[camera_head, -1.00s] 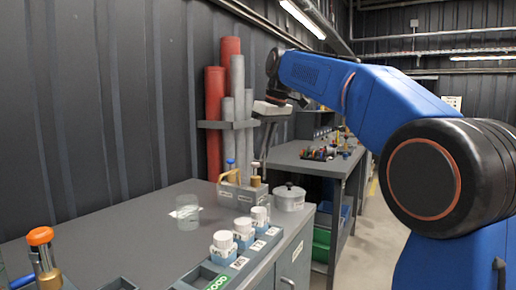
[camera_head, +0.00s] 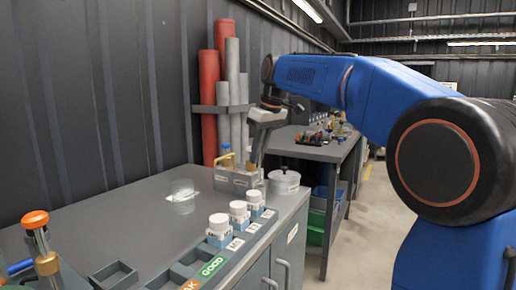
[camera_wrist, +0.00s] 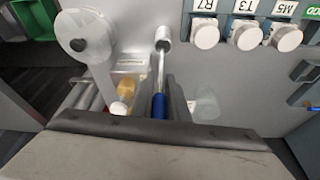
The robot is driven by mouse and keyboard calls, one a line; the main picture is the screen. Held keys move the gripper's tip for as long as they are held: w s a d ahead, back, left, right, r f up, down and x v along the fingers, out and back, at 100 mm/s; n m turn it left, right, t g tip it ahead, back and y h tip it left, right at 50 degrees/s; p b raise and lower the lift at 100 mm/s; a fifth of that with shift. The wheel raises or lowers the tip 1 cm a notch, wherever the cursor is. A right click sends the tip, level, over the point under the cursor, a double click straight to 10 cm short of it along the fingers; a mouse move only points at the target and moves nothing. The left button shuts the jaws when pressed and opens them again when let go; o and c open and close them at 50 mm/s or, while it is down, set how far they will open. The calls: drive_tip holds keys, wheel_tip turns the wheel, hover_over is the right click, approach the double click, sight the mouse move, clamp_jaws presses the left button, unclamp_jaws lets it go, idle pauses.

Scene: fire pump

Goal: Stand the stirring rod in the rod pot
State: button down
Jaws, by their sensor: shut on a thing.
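My gripper (camera_head: 257,152) hangs over the right part of the bench, near the grey caddy (camera_head: 223,182). In the wrist view its two dark fingers (camera_wrist: 146,98) are shut on a blue-handled rod (camera_wrist: 159,104), apparently the stirring rod. In the head view this rod is mostly hidden by the gripper. I cannot tell which thing is the rod pot.
White-capped jars (camera_head: 219,223) stand in a labelled rack along the front edge. An orange-capped tool (camera_head: 35,220) stands at the near left.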

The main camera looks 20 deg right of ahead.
drive_tip(key=shift+f, duration=2.6)
drive_tip(key=c, duration=1.6)
unclamp_jaws()
drive_tip(key=shift+c, duration=0.2)
drive_tip(key=v, duration=1.7)
drive_tip(key=shift+r, duration=0.2)
drive_tip(key=shift+w, duration=0.1)
